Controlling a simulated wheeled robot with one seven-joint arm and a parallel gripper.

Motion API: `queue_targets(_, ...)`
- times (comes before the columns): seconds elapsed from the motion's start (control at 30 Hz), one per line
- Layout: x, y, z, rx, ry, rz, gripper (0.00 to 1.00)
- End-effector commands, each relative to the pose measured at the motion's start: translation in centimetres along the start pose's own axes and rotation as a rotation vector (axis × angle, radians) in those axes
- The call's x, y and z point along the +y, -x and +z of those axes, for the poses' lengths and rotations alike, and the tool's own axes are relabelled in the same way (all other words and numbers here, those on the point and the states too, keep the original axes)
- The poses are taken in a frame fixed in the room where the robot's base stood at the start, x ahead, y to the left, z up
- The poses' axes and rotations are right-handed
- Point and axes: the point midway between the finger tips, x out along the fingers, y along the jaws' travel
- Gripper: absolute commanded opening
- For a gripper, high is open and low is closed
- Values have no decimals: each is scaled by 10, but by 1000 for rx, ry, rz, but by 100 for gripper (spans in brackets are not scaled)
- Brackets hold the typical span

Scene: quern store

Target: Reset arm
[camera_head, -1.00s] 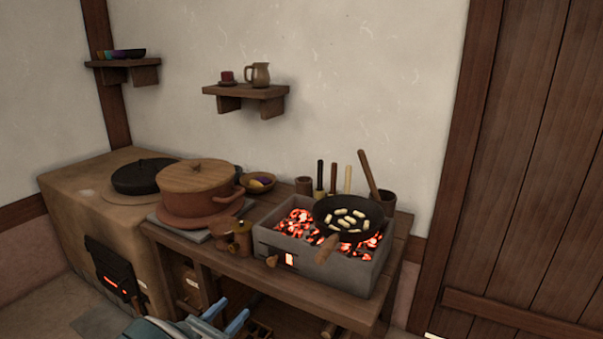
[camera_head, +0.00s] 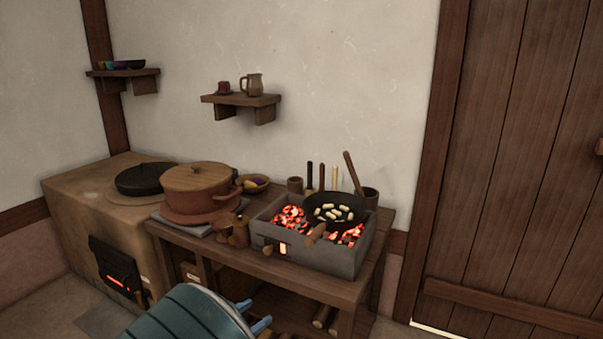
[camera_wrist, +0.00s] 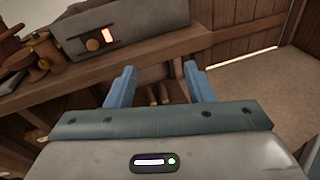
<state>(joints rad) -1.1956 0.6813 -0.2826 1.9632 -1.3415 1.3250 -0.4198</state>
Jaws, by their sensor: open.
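My gripper (camera_wrist: 158,85) is open and empty in the wrist view, its two blue fingers apart in front of the wooden table. In the head view my gripper (camera_head: 255,331) is low in the picture, partly hidden behind my teal arm link, below and in front of the table's front edge. No object is between the fingers.
The wooden table (camera_head: 330,285) bears a stone brazier (camera_head: 335,262) with glowing coals and a black pan (camera_head: 350,210) of pale pieces. A lidded clay pot (camera_head: 195,183) stands left of it. A clay stove (camera_head: 75,205) is at left, a wooden door (camera_head: 510,180) at right.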

Motion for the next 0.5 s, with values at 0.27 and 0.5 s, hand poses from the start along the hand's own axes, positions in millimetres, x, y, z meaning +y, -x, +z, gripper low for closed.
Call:
queue_targets(0.27, -59, -40, 64, 151, -209, -261, 48)
queue_targets(0.5, -145, -59, 139, 335, -565, -618, 48)
